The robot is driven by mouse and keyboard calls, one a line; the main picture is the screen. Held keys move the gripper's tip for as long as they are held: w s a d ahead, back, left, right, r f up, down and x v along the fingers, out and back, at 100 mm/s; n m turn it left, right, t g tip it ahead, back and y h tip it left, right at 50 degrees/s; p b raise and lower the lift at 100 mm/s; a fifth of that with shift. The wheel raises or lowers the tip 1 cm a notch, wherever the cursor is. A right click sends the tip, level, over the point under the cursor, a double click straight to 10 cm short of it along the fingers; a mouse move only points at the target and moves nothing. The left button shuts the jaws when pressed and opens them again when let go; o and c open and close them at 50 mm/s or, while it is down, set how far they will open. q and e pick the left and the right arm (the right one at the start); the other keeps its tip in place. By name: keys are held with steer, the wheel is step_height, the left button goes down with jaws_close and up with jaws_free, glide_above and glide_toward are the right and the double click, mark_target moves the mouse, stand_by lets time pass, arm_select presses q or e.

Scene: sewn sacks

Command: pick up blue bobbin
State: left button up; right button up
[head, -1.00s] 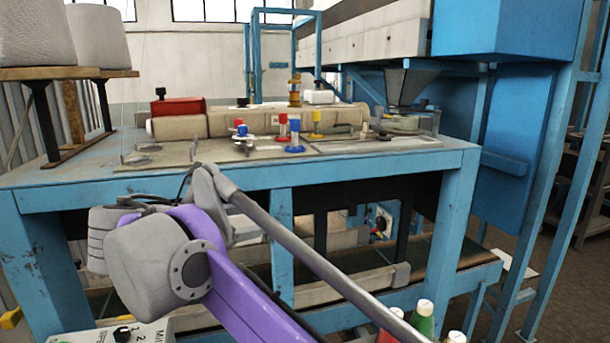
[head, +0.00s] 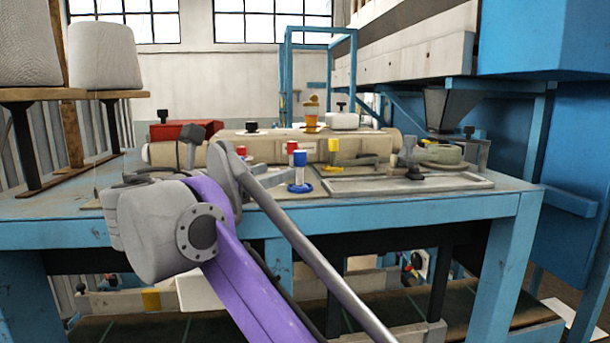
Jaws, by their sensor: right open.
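The blue bobbin (head: 299,171) stands upright on the blue bench, near the front edge, with a blue top, a pale core and a wide blue base. Nothing touches it. My right gripper (head: 193,146) is to its left in the picture, a small grey shape above my purple and grey arm. It is open, and its fingers are partly hidden by my wrist. It is apart from the bobbin. My left gripper is out of view.

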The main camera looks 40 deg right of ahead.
mark_target(296, 162)
steer(key=x, duration=0.9)
steer(key=shift+w+d+r+p, duration=0.15)
steer(key=shift+d+p, duration=0.05)
steer(key=shift+p, duration=0.1)
steer(key=shift+a, duration=0.1)
steer(key=shift+c, duration=0.2)
jaws_close()
